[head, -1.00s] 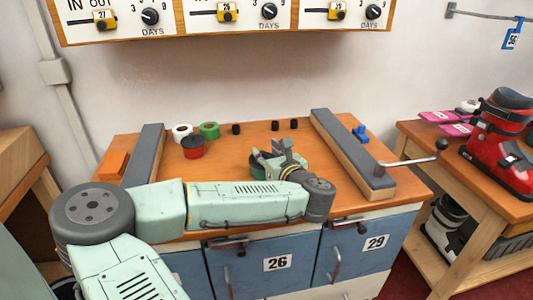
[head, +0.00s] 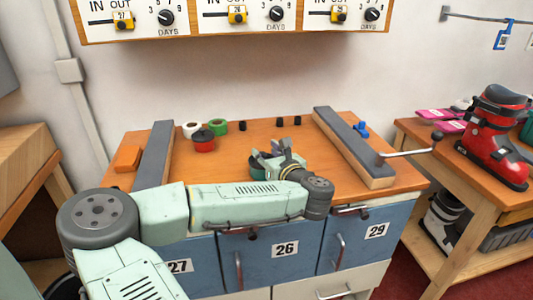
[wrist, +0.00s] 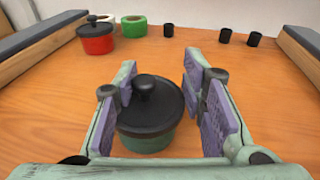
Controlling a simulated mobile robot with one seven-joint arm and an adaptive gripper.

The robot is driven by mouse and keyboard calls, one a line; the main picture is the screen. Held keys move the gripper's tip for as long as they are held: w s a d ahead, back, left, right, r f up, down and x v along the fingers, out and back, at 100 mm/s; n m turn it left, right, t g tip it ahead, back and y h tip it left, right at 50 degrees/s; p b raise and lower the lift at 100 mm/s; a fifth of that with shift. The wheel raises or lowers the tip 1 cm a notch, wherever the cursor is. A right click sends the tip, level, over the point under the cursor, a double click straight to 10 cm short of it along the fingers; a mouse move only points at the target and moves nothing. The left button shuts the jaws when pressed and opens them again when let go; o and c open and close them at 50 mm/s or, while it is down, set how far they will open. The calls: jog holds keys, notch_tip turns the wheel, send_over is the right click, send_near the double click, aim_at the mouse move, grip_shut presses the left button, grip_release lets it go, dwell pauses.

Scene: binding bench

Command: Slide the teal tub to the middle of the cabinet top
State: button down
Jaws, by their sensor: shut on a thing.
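The teal tub (wrist: 146,143) has a black lid with a round knob and stands upright on the wooden cabinet top (head: 220,172). In the wrist view it sits between the purple pads of my gripper (wrist: 172,105), which is shut on it. In the head view my gripper (head: 275,158) partly hides the tub (head: 257,171), which is right of the red pot and nearer the front edge.
A red pot (head: 204,145) with black lid, a white roll (head: 191,129) and a green roll (head: 217,127) stand at the back left. Several small black pegs (head: 281,122) line the back. Grey-topped rails (head: 155,155) flank the top; an orange block (head: 128,158) lies at far left.

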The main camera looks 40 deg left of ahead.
jog(key=shift+w+f, duration=0.2)
jog(key=c, duration=1.1)
grip_release()
jog(key=shift+o, duration=0.8)
jog(key=shift+r, duration=0.1)
jog(key=shift+d, duration=0.1)
jog(key=v, duration=1.2)
jog(key=shift+r, duration=0.1)
